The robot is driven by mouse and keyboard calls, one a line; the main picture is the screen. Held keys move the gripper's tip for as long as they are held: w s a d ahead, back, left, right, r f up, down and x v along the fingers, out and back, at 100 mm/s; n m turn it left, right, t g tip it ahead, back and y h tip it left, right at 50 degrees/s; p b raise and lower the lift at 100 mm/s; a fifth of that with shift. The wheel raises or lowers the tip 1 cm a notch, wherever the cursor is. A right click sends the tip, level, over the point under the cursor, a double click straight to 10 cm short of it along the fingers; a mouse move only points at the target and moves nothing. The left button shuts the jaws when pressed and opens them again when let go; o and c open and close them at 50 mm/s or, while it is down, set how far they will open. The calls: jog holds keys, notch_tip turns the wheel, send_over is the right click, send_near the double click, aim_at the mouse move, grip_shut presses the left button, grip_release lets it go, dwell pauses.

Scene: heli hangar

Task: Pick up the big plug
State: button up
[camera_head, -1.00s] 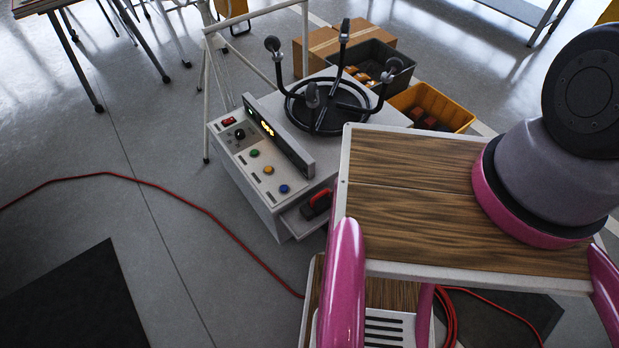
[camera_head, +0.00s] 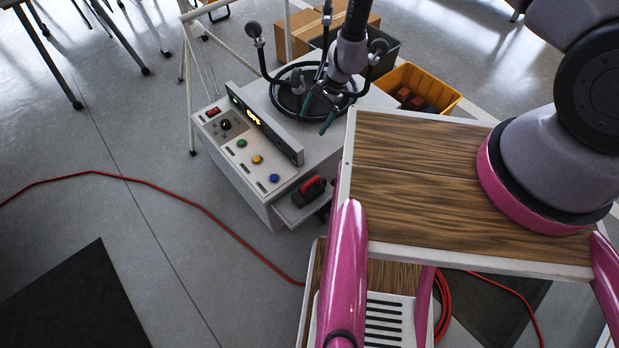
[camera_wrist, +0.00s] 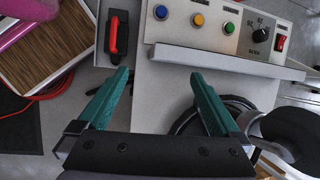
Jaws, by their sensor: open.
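The big plug (camera_head: 308,191) is a dark block with a red handle. It sits on a small shelf at the near right side of the white control machine. In the wrist view the plug (camera_wrist: 117,36) is at upper left, beyond the fingertips, with its red handle facing up. My gripper (camera_head: 318,109) hangs over the machine's black ring, behind and above the plug. Its two green fingers are apart and empty, with clear space between them in the wrist view (camera_wrist: 157,82). The gripper is not touching the plug.
The machine's panel (camera_head: 250,150) has a raised display bar and coloured buttons. Black posts with round pads (camera_head: 254,30) rise around the ring. A yellow bin (camera_head: 440,92) and a cardboard box (camera_head: 298,38) stand behind. A red cable (camera_head: 200,208) crosses the floor.

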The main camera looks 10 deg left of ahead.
jog(key=g+h, duration=0.1)
send_near(309, 189)
jog(key=f, duration=0.2)
jog(key=s+a+f, duration=0.1)
jog(key=shift+s+f+m, duration=0.1)
jog(key=shift+f+m, duration=0.2)
jog(key=shift+f, duration=0.05)
jog(key=shift+x, duration=3.1)
grip_shut()
